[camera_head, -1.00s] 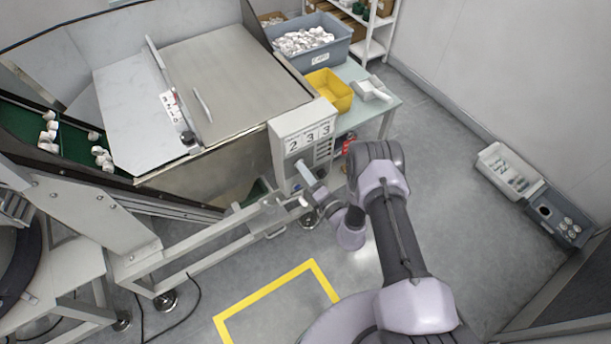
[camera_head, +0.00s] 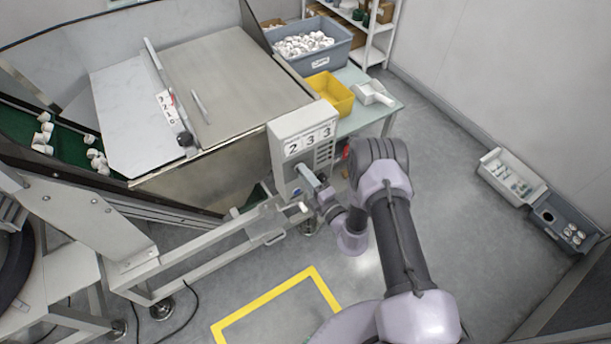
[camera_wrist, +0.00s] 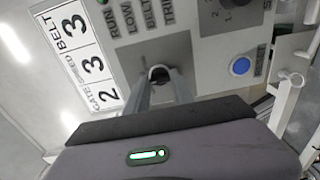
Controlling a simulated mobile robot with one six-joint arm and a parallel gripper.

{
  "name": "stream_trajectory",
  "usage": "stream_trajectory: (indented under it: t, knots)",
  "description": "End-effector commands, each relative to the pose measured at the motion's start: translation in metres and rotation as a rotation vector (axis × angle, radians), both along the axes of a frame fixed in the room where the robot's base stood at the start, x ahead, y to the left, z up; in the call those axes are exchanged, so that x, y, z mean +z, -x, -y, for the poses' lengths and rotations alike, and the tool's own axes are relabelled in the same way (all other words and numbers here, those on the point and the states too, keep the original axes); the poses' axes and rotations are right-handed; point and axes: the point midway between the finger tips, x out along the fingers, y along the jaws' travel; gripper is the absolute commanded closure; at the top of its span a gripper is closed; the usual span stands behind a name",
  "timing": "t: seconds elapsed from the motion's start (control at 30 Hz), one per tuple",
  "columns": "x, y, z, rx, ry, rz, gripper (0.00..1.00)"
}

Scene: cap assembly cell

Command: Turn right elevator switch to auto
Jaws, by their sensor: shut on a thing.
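The control panel box (camera_head: 279,150) stands at the front corner of the machine, with the digits 2, 3, 3 on its face. My gripper (camera_head: 303,170) reaches its lower left part. In the wrist view my gripper's two fingers (camera_wrist: 160,88) are shut on a small dark switch knob (camera_wrist: 159,73) set in a grey plate on the panel (camera_wrist: 205,45). The fingers hide most of this knob, so I cannot tell its setting or read its label. Another black rotary switch (camera_wrist: 236,10) shows at the top edge.
A round blue button (camera_wrist: 240,66) sits right of the gripped knob. A metal frame (camera_head: 215,250) stands close below and left of the panel. A table with a yellow bin (camera_head: 330,92) stands behind it. Yellow floor tape (camera_head: 270,290) marks clear floor in front.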

Motion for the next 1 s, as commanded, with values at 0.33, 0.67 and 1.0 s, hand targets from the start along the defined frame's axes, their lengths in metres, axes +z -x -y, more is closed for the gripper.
stream_trajectory:
  t: [0.33, 0.67, 1.0]
  knots:
    - [0.0, 0.0, 0.0, 0.001, 0.001, 0.001, 0.49]
    - [0.0, 0.004, 0.003, 0.001, 0.002, 0.0, 0.49]
    - [0.002, 0.081, 0.056, -0.006, -0.001, -0.006, 0.49]
